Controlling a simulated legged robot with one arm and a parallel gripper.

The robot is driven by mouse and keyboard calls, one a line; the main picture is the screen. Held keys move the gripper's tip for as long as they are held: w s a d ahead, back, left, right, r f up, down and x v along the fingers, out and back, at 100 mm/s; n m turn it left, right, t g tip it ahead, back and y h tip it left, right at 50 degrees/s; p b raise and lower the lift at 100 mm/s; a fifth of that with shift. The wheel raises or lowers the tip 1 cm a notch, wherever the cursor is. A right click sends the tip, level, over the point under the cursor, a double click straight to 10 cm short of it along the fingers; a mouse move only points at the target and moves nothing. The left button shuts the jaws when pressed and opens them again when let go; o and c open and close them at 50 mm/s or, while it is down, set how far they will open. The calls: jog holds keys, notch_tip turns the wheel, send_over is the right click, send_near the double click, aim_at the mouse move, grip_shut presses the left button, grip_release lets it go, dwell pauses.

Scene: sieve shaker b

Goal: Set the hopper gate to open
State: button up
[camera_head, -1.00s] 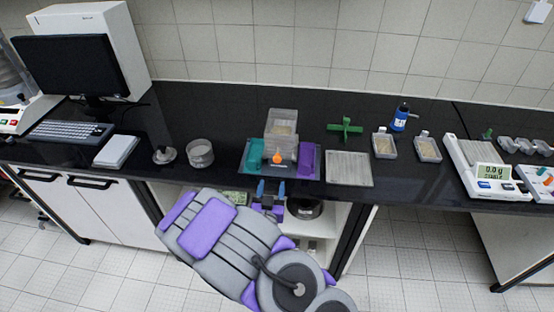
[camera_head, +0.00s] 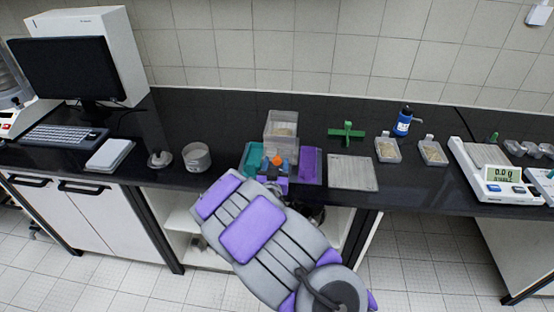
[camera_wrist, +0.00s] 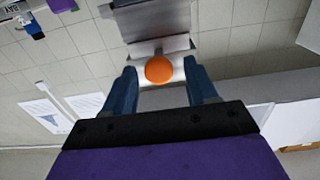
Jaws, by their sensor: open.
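The hopper (camera_head: 282,124) is a clear box with pale material inside, standing on a grey metal body at the back of the counter. An orange knob (camera_head: 276,161) sits at its front, between a teal tray (camera_head: 253,161) and a purple tray (camera_head: 310,165). In the wrist view the orange knob (camera_wrist: 159,69) lies ahead, between my two blue fingers. My gripper (camera_wrist: 163,82) is open, one finger on each side of the knob, with gaps showing. In the head view my gripper (camera_head: 274,171) is just in front of the knob, partly hidden by my arm.
A metal plate (camera_head: 352,173), a green cross-shaped piece (camera_head: 347,132) and a blue bottle (camera_head: 403,121) are to the right. A round clear dish (camera_head: 196,156) and a small weight-like item (camera_head: 160,160) are to the left. Dark counter is clear between them.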

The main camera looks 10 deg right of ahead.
jog(key=shift+x, duration=1.95)
jog(key=shift+c, duration=0.4)
grip_shut()
